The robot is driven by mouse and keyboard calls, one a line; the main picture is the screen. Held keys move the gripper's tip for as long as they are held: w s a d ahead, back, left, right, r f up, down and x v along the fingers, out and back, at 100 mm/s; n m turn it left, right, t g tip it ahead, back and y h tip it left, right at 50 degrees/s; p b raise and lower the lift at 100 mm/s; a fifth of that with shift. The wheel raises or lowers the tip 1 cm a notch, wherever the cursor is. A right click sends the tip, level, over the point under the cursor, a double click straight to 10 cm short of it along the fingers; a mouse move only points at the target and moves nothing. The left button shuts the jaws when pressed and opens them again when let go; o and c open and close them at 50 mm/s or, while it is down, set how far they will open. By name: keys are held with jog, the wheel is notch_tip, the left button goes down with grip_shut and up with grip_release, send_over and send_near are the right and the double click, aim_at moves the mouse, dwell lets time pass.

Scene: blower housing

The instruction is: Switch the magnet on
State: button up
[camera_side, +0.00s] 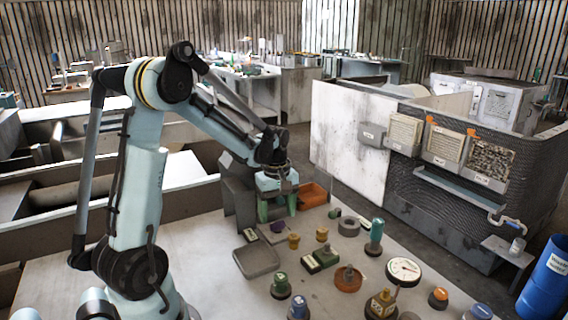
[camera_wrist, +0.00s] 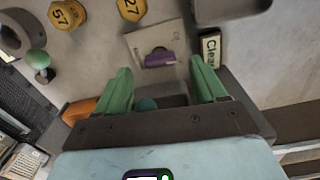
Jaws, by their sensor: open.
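My gripper (camera_side: 278,213) has two green fingers and hangs low over the far part of the table. In the wrist view my gripper (camera_wrist: 160,68) is open, with the fingers wide apart and nothing held between them. A purple part (camera_wrist: 159,58) sits on a pale square plate (camera_wrist: 138,42), just beyond and between the fingertips. It looks like a small lever or knob, and the fingers do not appear to touch it. In the side view the purple part (camera_side: 278,227) shows small below the fingers. No label naming a magnet can be read, and its switch position is unclear.
A block marked "Clean" (camera_wrist: 210,47) stands close to the right finger. An orange bin (camera_side: 313,195) is behind the gripper. A grey tray (camera_side: 257,262) lies in front. Several parts crowd the right.

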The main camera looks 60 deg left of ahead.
aim_at(277, 221)
jog(key=shift+f, duration=1.55)
jog(key=shift+c, duration=0.4)
jog(key=c, duration=1)
